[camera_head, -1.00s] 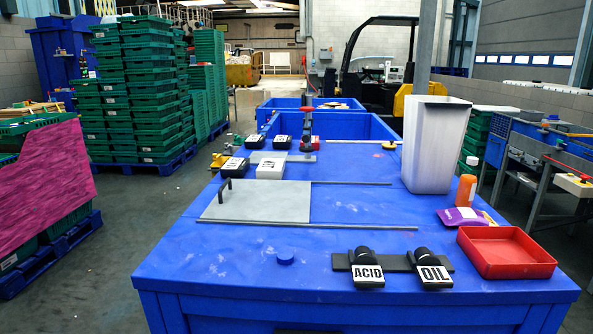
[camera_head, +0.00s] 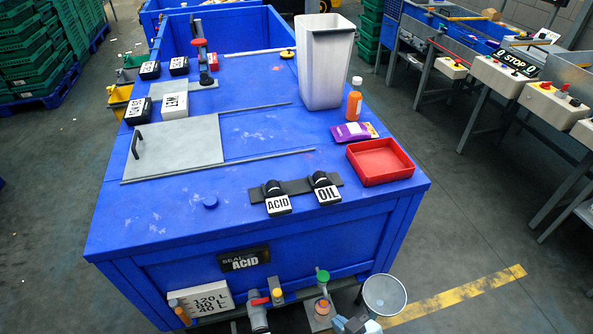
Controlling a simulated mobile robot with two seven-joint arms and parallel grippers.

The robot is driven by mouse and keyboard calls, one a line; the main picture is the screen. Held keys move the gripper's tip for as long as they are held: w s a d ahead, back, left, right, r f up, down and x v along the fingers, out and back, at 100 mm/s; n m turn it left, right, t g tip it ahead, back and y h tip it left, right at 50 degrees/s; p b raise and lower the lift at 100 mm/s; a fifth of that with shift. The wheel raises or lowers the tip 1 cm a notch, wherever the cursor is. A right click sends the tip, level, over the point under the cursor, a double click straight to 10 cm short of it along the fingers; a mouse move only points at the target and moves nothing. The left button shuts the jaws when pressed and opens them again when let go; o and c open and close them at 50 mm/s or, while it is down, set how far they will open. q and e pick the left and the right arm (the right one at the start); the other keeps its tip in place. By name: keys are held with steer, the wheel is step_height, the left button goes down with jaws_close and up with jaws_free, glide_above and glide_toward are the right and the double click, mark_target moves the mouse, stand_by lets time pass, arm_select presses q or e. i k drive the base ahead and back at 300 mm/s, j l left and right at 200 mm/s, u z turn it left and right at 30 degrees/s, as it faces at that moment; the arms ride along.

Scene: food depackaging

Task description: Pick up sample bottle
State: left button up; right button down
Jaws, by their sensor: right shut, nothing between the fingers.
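An orange bottle (camera_head: 354,104) with a white cap stands upright on the blue table top (camera_head: 250,130), right beside the tall white bin. What looks like my right gripper (camera_head: 352,323) shows small at the bottom edge, low in front of the blue unit and far below the bottle. It is shut and empty, apart from the bottle. The frame edge cuts off the rest of it. My left gripper is not in view.
A tall white bin (camera_head: 325,65), a purple packet (camera_head: 350,132) and a red tray (camera_head: 380,162) are near the bottle. ACID and OIL knobs (camera_head: 300,192) line the front edge. Valves (camera_head: 277,297) and a round pale bowl-like piece (camera_head: 384,294) sit low in front.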

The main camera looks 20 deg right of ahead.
mark_target(322, 308)
steer(key=k+j, duration=0.45)
steer(key=k, duration=0.15)
steer(key=k+j, duration=0.45)
steer(key=k, duration=0.15)
